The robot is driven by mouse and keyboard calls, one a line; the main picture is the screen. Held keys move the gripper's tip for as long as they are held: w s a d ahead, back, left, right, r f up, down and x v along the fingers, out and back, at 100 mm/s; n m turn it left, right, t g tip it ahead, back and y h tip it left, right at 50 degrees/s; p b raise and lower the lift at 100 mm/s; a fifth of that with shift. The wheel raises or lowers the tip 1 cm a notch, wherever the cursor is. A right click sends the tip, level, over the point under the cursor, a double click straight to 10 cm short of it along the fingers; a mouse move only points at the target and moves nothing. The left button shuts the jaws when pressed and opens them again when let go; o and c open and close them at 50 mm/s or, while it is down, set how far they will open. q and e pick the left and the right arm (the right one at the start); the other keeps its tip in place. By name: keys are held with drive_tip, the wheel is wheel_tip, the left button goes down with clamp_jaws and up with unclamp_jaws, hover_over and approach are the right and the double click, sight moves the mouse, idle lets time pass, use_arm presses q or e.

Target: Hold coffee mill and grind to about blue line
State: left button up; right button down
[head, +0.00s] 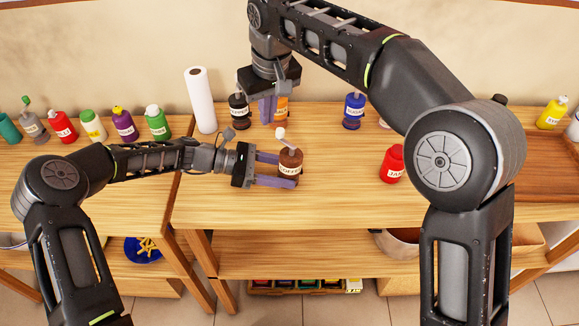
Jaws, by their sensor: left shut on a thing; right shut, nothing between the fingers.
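The coffee mill (290,165) is a brown jar with a white label reading COFFEE and a crank with a white knob on top. It stands upright near the middle of the wooden table (330,205). My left gripper (279,171) comes in from the left and is shut around the mill's body, one finger on each side. My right gripper (266,110) points down behind and left of the mill, shut and empty, in front of an orange jar. No blue line can be made out on the mill at this size.
A paper towel roll (201,100) and a black jar (238,111) stand left of my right gripper. A blue jar (353,111) stands at the back, and a red jar (393,163) at right. Several bottles line the left table. The table's front middle is clear.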

use_arm(q)
drive_tip(key=o, duration=1.5)
drive_tip(key=v, duration=1.2)
